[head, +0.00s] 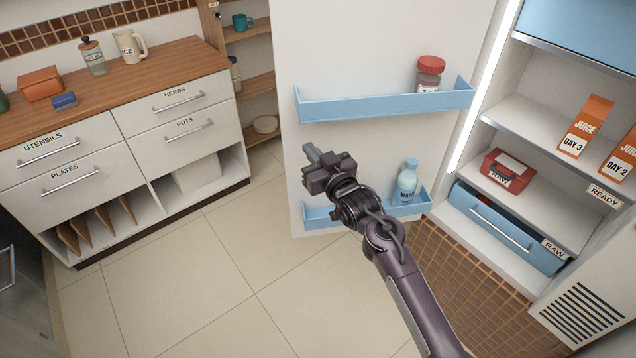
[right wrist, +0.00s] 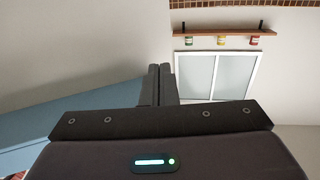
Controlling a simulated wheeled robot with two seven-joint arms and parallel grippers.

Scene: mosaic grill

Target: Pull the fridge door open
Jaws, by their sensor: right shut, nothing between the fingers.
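The fridge door (head: 350,65) stands wide open in the head view, its inner face with two blue shelves turned towards me. The upper door shelf (head: 385,107) holds a red-lidded jar (head: 429,73). The lower door shelf (head: 318,216) holds a pale blue bottle (head: 406,183). My right gripper (head: 312,154) is in front of the door's inner face, between the two shelves in the picture. Its fingers (right wrist: 159,84) are together and empty in the right wrist view. I cannot tell whether it touches the door. My left gripper is not in view.
The fridge interior at right holds juice cartons (head: 586,127), a red box (head: 508,170) and a blue drawer (head: 508,228). A counter with drawers (head: 178,100) stands at left. The tiled floor (head: 220,270) between is clear.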

